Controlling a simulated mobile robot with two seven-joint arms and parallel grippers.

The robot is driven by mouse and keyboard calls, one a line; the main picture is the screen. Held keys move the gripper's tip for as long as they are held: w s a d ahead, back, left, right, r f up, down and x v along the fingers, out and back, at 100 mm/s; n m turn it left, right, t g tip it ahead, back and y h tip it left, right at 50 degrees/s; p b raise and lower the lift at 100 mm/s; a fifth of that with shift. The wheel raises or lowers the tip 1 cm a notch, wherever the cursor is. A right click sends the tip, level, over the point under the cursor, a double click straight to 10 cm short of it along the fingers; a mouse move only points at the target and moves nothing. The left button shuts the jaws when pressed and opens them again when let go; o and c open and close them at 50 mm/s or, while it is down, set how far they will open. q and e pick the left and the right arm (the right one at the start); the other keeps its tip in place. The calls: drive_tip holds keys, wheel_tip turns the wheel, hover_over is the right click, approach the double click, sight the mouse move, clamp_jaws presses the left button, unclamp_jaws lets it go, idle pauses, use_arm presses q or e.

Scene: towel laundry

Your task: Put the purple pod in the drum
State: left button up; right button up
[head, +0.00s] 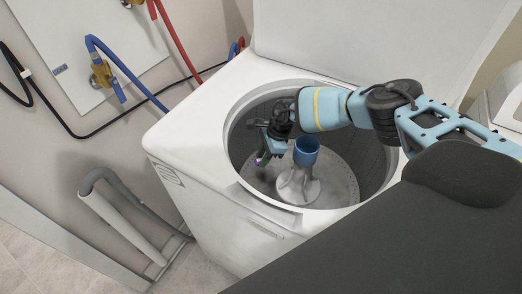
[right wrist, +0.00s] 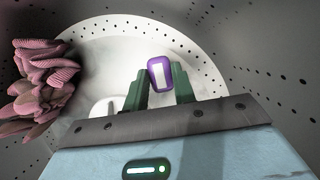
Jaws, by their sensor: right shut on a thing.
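The purple pod (right wrist: 161,73), with a pale face, is between the green fingers of my right gripper (right wrist: 160,82) in the right wrist view. The fingers are shut on it. In the head view, my right gripper (head: 266,152) reaches down through the washer's round opening, left of the agitator, and a bit of purple shows at its tips. The drum (head: 345,172) is grey metal with holes in its wall and floor. The pod is held inside the opening; its exact height above the drum floor is hard to tell. My left gripper is not in view.
The agitator (head: 298,187) with a blue top (head: 306,151) stands in the drum's middle. Pink ribbed cloth (right wrist: 40,80) lies at the left in the right wrist view. The white washer (head: 205,165) has its lid (head: 380,40) raised. Hoses hang on the wall at left.

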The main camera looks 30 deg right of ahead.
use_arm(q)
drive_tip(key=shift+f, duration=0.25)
use_arm(e)
drive_tip(key=shift+f, duration=0.35)
drive_tip(key=o, duration=0.7)
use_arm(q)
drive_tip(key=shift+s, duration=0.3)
use_arm(e)
drive_tip(key=o, duration=0.3)
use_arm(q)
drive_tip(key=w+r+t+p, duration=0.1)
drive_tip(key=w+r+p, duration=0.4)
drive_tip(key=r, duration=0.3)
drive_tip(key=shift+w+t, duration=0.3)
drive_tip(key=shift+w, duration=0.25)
use_arm(e)
wheel_tip(320, 180, up, 12)
drive_tip(key=shift+r, duration=0.1)
